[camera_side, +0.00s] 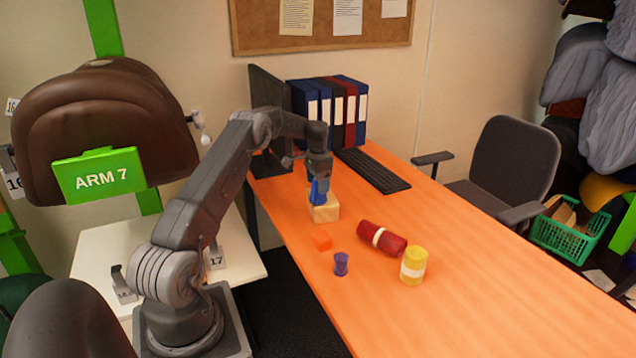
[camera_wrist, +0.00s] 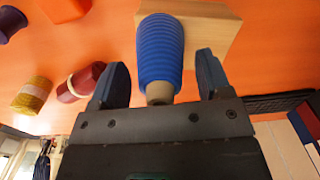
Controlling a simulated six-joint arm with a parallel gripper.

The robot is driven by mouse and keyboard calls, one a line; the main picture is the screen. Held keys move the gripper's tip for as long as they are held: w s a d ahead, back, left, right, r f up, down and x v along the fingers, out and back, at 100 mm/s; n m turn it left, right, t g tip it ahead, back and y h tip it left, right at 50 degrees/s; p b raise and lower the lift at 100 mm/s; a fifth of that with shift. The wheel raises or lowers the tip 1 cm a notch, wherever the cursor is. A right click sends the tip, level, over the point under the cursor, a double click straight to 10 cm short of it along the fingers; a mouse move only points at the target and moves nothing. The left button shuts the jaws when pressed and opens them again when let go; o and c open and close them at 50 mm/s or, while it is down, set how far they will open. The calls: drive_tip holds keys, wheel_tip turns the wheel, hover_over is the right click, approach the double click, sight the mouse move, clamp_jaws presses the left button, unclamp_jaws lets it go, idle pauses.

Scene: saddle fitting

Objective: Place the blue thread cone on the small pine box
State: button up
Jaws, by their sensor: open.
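The blue thread cone (camera_wrist: 160,52) appears to stand on the small pine box (camera_wrist: 212,24), near one end of its top. In the side view the blue cone (camera_side: 318,190) shows below my gripper (camera_side: 320,178), over the pine box (camera_side: 327,210). In the wrist view my gripper (camera_wrist: 160,85) has its two dark fingers spread on either side of the cone's narrow end, with gaps visible. The gripper is open. The fingers partly hide the cone in the side view.
An orange block (camera_side: 321,241), a purple spool (camera_side: 341,264), a red cylinder (camera_side: 381,238) and a yellow spool (camera_side: 413,265) lie nearer on the orange table (camera_side: 470,300). A keyboard (camera_side: 372,170) and several binders (camera_side: 330,105) are behind. The table's right side is clear.

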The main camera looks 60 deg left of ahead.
wheel_tip(320, 180, up, 12)
drive_tip(key=shift+f, duration=0.15)
drive_tip(key=shift+d+r, duration=0.1)
drive_tip(key=shift+r, duration=0.25)
drive_tip(key=s+d+r+t, duration=0.1)
drive_tip(key=d+r, duration=0.4)
drive_tip(key=d, duration=0.4)
drive_tip(key=s+d+r+t+y, duration=0.1)
drive_tip(key=d+r, duration=0.4)
drive_tip(key=d, duration=0.3)
drive_tip(key=s+d+r, duration=0.1)
drive_tip(key=d+r, duration=0.4)
drive_tip(key=d, duration=0.4)
drive_tip(key=s+d+r+t, duration=0.1)
drive_tip(key=s+d+t, duration=0.1)
drive_tip(key=s+d, duration=0.8)
drive_tip(key=s+d+f, duration=0.3)
drive_tip(key=s+d, duration=0.1)
drive_tip(key=s, duration=0.2)
drive_tip(key=s+d+f+t+h, duration=0.1)
drive_tip(key=s+d+f, duration=0.2)
drive_tip(key=s+d, duration=0.1)
drive_tip(key=shift+s+d+t, duration=0.3)
drive_tip(key=shift+s+d, duration=0.05)
drive_tip(key=shift+s, duration=0.5)
